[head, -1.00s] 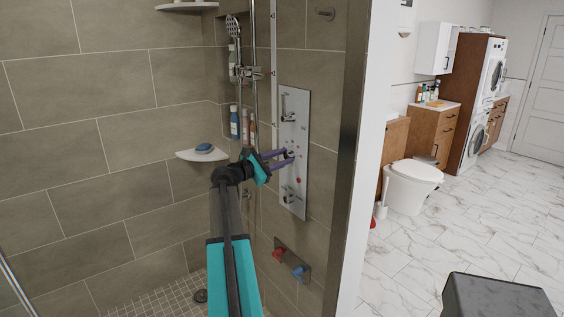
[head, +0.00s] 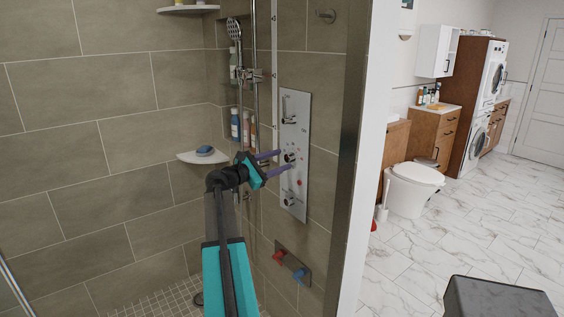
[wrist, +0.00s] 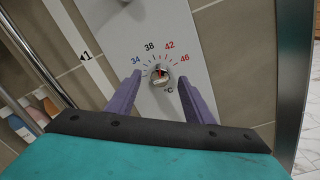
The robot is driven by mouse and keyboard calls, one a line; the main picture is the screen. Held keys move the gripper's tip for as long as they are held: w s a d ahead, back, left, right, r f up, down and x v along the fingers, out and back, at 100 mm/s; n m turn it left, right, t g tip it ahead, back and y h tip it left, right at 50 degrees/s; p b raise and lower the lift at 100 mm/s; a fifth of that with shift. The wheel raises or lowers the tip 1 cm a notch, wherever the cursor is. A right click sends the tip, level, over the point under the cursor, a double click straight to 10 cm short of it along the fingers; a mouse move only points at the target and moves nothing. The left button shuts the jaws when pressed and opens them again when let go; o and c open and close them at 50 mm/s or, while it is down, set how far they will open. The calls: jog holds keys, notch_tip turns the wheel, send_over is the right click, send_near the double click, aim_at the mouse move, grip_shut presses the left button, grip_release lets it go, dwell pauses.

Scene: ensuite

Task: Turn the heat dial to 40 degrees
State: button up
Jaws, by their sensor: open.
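In the head view the dial (head: 290,156) sits mid-height on the shower panel (head: 301,110). My gripper (head: 283,160) is open, its purple fingers pointing at the panel. In the wrist view the gripper (wrist: 160,79) has one finger on each side of the dial, apart from it, with nothing held.
A lever (head: 287,118) is above the dial and another knob (head: 289,199) below. Red (head: 279,257) and blue (head: 299,274) handles are lower on the wall. A corner shelf (head: 203,157) and bottles (head: 240,127) are to the left; a wall edge (head: 352,150) is to the right.

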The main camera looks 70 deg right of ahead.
jog(key=b+v, duration=0.2)
jog(key=v, duration=0.9)
jog(key=shift+w+a, duration=0.2)
jog(key=shift+a, duration=0.15)
